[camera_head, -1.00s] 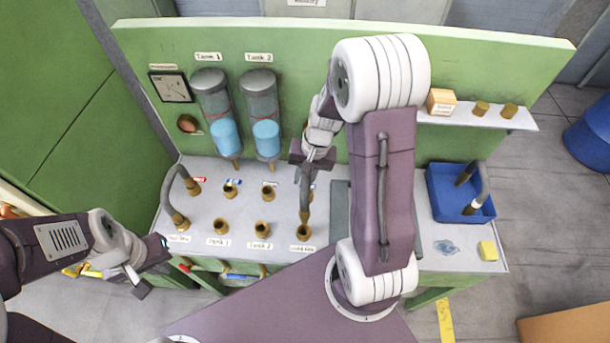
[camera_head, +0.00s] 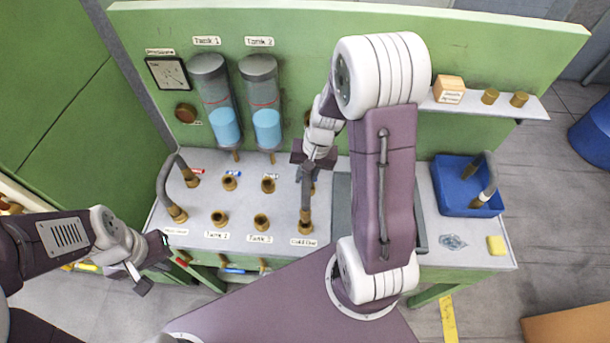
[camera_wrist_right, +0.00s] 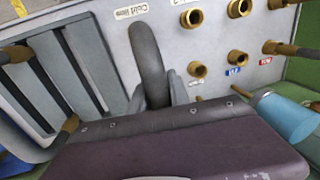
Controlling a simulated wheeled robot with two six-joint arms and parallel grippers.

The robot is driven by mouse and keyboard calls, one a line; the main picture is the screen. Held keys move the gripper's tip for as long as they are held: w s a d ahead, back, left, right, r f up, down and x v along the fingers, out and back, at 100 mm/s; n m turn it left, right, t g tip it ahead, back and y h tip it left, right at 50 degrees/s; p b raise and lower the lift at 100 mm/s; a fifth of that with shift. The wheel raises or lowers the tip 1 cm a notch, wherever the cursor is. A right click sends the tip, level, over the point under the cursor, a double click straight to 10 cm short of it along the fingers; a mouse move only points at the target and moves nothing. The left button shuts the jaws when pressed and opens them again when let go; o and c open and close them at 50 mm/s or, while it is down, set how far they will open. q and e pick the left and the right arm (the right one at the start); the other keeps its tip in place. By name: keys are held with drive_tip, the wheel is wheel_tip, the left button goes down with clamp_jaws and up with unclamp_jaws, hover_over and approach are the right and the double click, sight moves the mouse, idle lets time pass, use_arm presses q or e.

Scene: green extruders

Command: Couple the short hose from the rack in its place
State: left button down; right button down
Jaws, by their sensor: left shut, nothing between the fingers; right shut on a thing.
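A dark grey hose (camera_head: 306,198) stands at the front right brass port (camera_head: 305,226), by the cold line label. My right gripper (camera_head: 313,164) is shut on this hose above the bench. In the right wrist view, the hose (camera_wrist_right: 148,58) bends up between the two fingers (camera_wrist_right: 158,97). The gripper and arm hide its other end, and I cannot tell whether either end is seated. My left gripper (camera_head: 156,264) is shut and empty, off the bench's front left edge.
Another grey hose (camera_head: 165,182) links two ports at the left. Several open brass ports (camera_head: 261,222) stand between. A blue tray (camera_head: 448,203) with a hose (camera_head: 490,178) and a yellow sponge (camera_head: 496,245) are at the right. Two tanks (camera_head: 265,105) hang on the green panel.

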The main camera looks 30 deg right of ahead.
drive_tip(key=shift+d, duration=0.15)
drive_tip(key=shift+f+b, duration=1.9)
drive_tip(key=shift+f, duration=0.25)
drive_tip(key=c, duration=1.1)
unclamp_jaws()
drive_tip(key=shift+r, duration=0.1)
drive_tip(key=shift+c, duration=0.2)
drive_tip(key=r, duration=0.6)
drive_tip(key=s+d+r, duration=0.1)
drive_tip(key=r, duration=0.2)
drive_tip(key=shift+d, duration=0.1)
